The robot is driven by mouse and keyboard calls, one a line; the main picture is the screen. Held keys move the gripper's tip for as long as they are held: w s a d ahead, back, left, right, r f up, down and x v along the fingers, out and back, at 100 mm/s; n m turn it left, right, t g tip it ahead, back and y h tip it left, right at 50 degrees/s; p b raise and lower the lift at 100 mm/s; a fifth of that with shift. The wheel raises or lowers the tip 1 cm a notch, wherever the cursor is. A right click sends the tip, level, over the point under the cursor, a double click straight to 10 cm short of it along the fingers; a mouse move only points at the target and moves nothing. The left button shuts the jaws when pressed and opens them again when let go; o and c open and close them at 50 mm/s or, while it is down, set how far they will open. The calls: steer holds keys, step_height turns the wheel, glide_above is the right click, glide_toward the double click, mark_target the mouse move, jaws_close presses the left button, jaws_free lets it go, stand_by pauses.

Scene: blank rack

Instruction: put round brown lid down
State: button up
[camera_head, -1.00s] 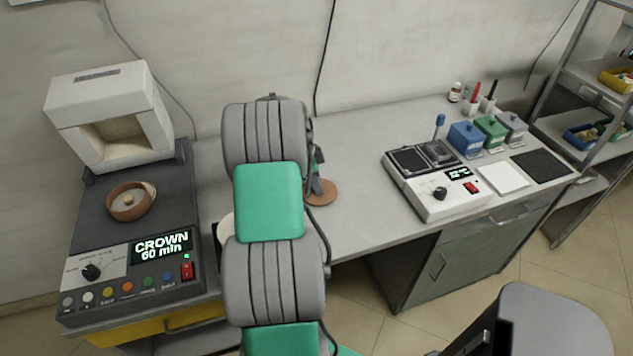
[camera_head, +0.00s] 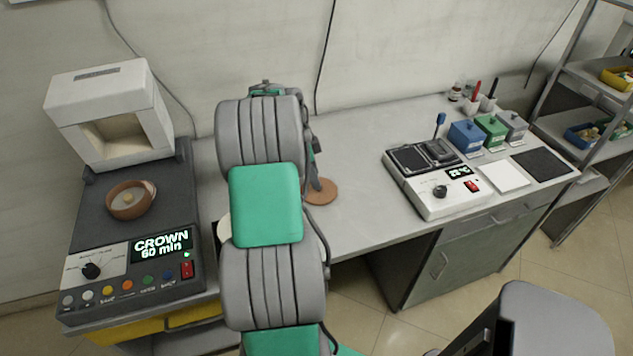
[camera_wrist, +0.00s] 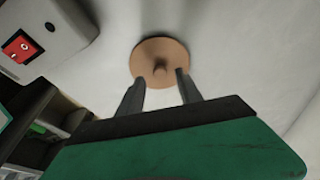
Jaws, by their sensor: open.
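The round brown lid (camera_head: 322,191) lies flat on the grey bench top, just right of my arm in the head view. In the wrist view the lid (camera_wrist: 160,52) shows whole, with its small knob at the middle. My gripper (camera_wrist: 161,82) is open, with its two fingers apart on the near side of the knob and nothing held between them. In the head view my arm hides most of the gripper. A round brown bowl (camera_head: 131,207) with pale contents sits on the dark furnace unit at the left.
A white device with a red switch (camera_head: 437,182) stands right of the lid. Blue, green and grey boxes (camera_head: 491,132) stand behind it. A white furnace hood (camera_head: 112,115) is at the left. Bare bench (camera_head: 365,150) lies between lid and device.

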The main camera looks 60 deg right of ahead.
steer(key=v, duration=0.9)
steer(key=w+a+r+n+t, duration=0.1)
steer(key=w+a+n, duration=0.35)
steer(key=a, duration=0.25)
steer(key=w+a+r+n+t+h, duration=0.1)
steer(key=w+a+r+n, duration=0.15)
steer(key=a+n, duration=0.4)
steer(key=w+a+r+n+t, duration=0.1)
steer(key=w+a+n, duration=0.3)
steer(key=a, duration=0.5)
steer(key=s+a+f+n+t+y, duration=0.1)
steer(key=s+a+n, duration=0.1)
steer(key=a+n, duration=0.5)
steer(key=s+a+f+n+t+y, duration=0.1)
steer(key=a+n, duration=0.6)
steer(key=a, duration=1)
steer(key=shift+s+a+f+t+y, duration=0.4)
steer(key=shift+s+f, duration=0.25)
steer(key=shift+f, duration=0.2)
